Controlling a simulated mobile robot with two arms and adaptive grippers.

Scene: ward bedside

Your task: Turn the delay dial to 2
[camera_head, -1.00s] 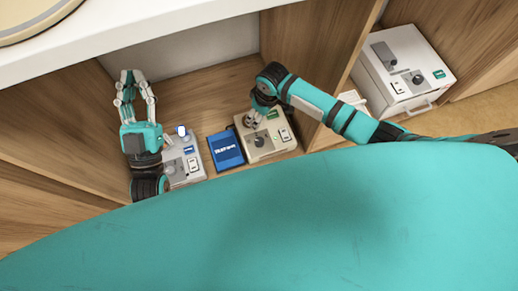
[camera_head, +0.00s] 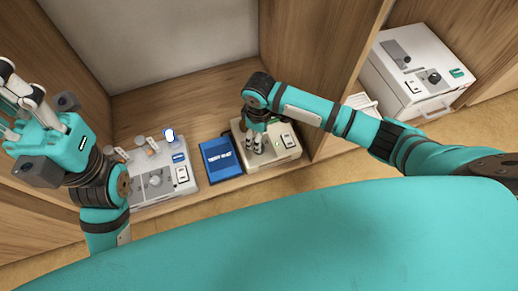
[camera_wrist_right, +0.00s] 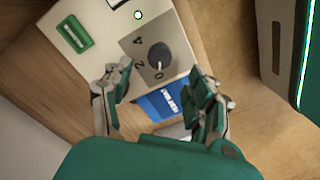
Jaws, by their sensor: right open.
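A cream box (camera_head: 287,151) stands on the shelf floor. In the right wrist view the box (camera_wrist_right: 110,50) shows a dark round dial (camera_wrist_right: 160,57) on a grey plate marked 0, 2 and 4. The dial's pale pointer line is turned toward the 0. My right gripper (camera_head: 256,150) points down over the box, and its fingers hide the dial in the head view. In the right wrist view my right gripper (camera_wrist_right: 165,82) is open, its fingers on either side below the dial, with no clear contact. My left gripper (camera_head: 15,100) is raised at the left edge, open and empty, partly cut off.
A blue box (camera_head: 220,158) lies left of the cream box. A grey device (camera_head: 160,183) with its own knob and switches stands further left. A white device (camera_head: 415,68) with a dial stands beyond the wooden partition (camera_head: 350,70). Side walls enclose the shelf.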

